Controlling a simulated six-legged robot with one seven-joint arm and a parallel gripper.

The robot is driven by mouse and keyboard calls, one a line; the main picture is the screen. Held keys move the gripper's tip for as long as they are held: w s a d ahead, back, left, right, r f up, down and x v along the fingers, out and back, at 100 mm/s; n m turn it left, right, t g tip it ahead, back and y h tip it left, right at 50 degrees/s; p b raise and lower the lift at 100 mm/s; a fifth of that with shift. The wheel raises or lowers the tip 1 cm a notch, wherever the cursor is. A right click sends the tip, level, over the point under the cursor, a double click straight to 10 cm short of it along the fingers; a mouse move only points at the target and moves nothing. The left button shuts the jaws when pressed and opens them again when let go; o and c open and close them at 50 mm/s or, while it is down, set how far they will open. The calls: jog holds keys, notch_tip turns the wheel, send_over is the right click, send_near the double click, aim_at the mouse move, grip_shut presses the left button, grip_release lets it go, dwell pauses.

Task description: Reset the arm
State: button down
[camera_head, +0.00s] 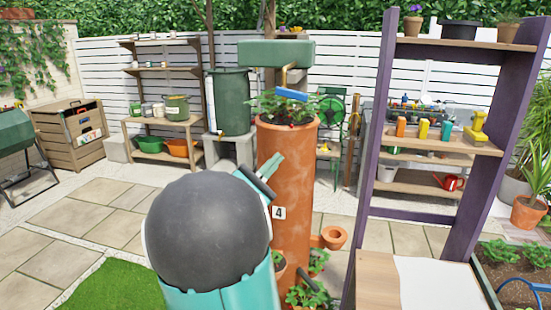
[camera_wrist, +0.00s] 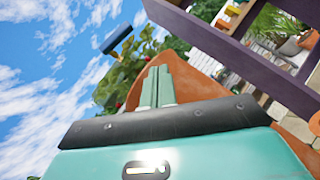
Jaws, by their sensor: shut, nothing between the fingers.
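My gripper (camera_head: 268,166) shows in the head view at the end of my teal arm, in front of the tall terracotta planter (camera_head: 287,205). In the wrist view my gripper (camera_wrist: 158,77) has its two green fingers side by side, shut with nothing between them. Behind the fingers are the orange planter (camera_wrist: 187,72) and its leafy plant with red fruit (camera_wrist: 125,75). My rounded dark arm joint hides the lower left part of the planter in the head view. I cannot tell the exact gap between my gripper and the planter.
A purple-framed shelf (camera_head: 375,150) stands right of the planter, with a wooden worktop (camera_head: 378,282) below it. A small terracotta side pocket (camera_head: 334,237) juts from the planter's right. A blue-handled tap (camera_head: 290,94) hangs above the plant. Paving (camera_head: 105,220) at left is clear.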

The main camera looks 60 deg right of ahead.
jog(key=shift+s, duration=0.1)
dwell(0.4)
jog(key=a+f+m+t+y, duration=0.25)
jog(key=a+f+y, duration=0.35)
jog(key=a, duration=0.4)
jog(key=a+f+m+t+y, duration=0.1)
jog(key=a+f+t+y, duration=0.4)
jog(key=a, duration=0.4)
jog(key=w+a+f+t+y, duration=0.1)
jog(key=a+t+y, duration=0.2)
jog(key=a, duration=1)
jog(key=w+a+f+t+y, duration=0.1)
jog(key=a+t+y, duration=0.3)
jog(key=a+y, duration=0.4)
jog(key=w+a, duration=0.1)
jog(key=a, duration=0.5)
jog(key=shift+a, duration=0.2)
jog(key=shift+n, duration=0.25)
